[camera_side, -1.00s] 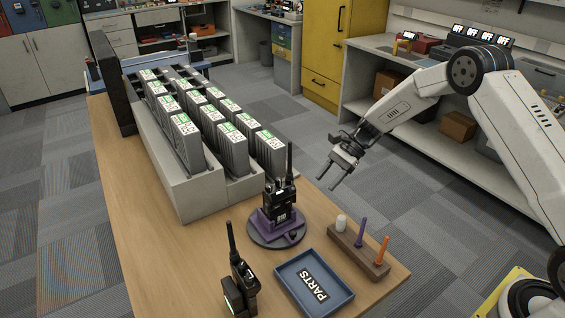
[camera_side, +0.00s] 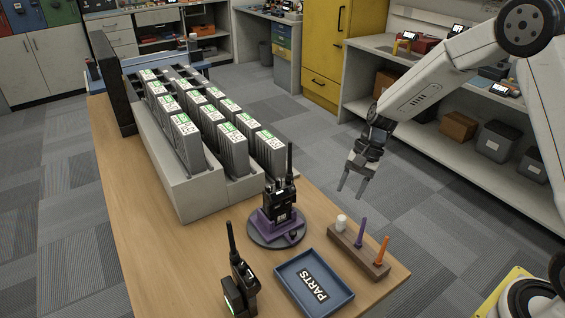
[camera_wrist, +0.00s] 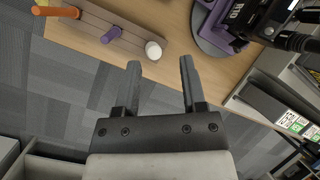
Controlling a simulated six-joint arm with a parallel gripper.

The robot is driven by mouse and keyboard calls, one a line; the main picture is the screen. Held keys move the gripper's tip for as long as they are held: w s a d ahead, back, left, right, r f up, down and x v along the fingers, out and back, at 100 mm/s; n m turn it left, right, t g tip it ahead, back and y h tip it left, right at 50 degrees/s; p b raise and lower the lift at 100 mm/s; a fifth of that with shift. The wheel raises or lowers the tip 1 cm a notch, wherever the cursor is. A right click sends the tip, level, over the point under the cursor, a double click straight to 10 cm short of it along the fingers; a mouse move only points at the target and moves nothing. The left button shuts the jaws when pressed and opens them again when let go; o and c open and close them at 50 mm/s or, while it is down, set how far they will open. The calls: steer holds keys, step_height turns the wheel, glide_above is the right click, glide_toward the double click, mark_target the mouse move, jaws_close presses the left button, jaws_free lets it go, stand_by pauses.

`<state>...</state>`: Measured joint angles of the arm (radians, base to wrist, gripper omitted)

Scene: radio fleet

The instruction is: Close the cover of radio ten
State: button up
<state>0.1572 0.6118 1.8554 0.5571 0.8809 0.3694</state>
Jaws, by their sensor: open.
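A black radio (camera_side: 281,205) stands upright in a purple cradle (camera_side: 268,226) on a round grey base, near the front of the wooden table. Its label looks like "R10", but the cover's position is too small to tell. In the wrist view part of the radio (camera_wrist: 258,14) and the purple cradle (camera_wrist: 218,20) show at the upper right. My gripper (camera_side: 352,187) is open and empty, pointing down, to the right of the radio and apart from it. In the wrist view its two fingers (camera_wrist: 160,75) are spread with floor and the table edge beyond.
A wooden block (camera_side: 345,250) with a white, a purple and an orange peg stands right of the cradle. A blue PARTS tray (camera_side: 290,292) and a second black radio (camera_side: 239,283) are in front. A grey rack (camera_side: 187,195) with several labelled units stands behind.

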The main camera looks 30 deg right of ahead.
steer(key=s+r+n+t+h, duration=0.1)
steer(key=s+r+n+h, duration=0.1)
steer(key=s+n, duration=0.3)
steer(key=s+r+n+t+h, duration=0.2)
steer(key=s+n, duration=0.3)
steer(key=s, duration=0.4)
steer(key=shift+s+d+n+h, duration=0.25)
steer(key=shift+s+n+h, duration=0.05)
steer(key=shift+h, duration=0.2)
stand_by(0.4)
